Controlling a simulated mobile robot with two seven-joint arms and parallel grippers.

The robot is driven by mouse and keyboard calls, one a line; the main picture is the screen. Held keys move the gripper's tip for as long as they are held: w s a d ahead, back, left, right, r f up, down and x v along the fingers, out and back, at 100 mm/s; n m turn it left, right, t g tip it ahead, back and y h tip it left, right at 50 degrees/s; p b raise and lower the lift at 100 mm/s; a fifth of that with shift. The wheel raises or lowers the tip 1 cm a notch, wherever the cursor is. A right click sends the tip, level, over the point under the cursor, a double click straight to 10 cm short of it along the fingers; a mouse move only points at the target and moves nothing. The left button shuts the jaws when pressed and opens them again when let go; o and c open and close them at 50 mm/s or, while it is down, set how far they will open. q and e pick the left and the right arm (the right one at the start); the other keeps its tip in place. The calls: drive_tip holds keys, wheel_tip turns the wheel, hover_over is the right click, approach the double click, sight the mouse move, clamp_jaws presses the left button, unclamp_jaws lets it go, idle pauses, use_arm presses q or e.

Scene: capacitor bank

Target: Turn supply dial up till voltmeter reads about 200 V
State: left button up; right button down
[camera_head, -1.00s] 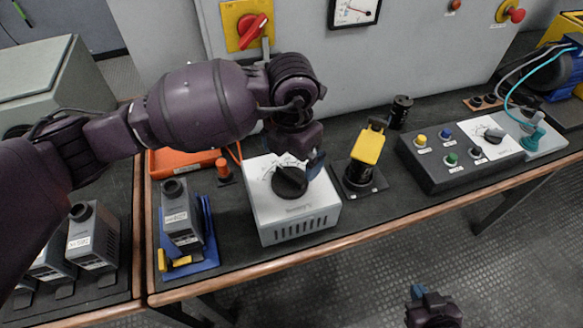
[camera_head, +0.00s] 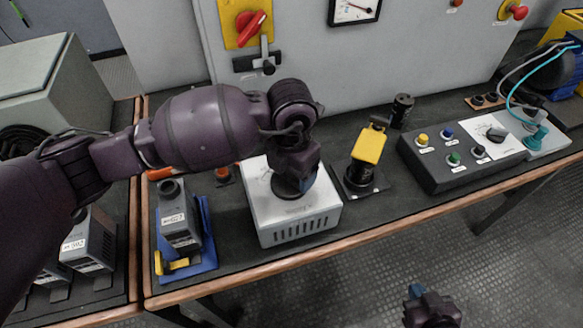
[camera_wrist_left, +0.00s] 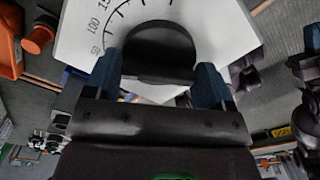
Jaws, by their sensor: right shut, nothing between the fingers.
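The supply dial is a black knob (camera_wrist_left: 158,52) on top of a white-topped supply box (camera_head: 290,222) with a vented front. My left gripper (camera_head: 297,184) is over the dial from above and hides most of it in the head view. In the left wrist view the blue fingers (camera_wrist_left: 160,85) stand on either side of the knob, very close to it; whether they press on it I cannot tell. Scale marks show beside the knob. The voltmeter (camera_head: 354,10) is on the grey panel, cut by the top edge; its reading is too small to tell. My right gripper (camera_head: 418,292) is shut and empty, low in front of the bench.
A yellow-topped black device (camera_head: 368,148) stands just right of the supply box. A grey unit in a blue holder (camera_head: 204,258) is to its left. A button box (camera_head: 440,175) is further right. A red switch on a yellow plate (camera_head: 246,22) is on the panel behind.

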use_arm(q)
drive_tip(key=shift+c, duration=0.6)
drive_tip(key=shift+r+m, duration=0.1)
drive_tip(key=shift+m, duration=1)
drive_tip(key=shift+s+m+p, duration=0.1)
drive_tip(key=shift+m+p, duration=0.2)
drive_tip(key=shift+m, duration=1.5)
drive_tip(key=o, duration=0.9)
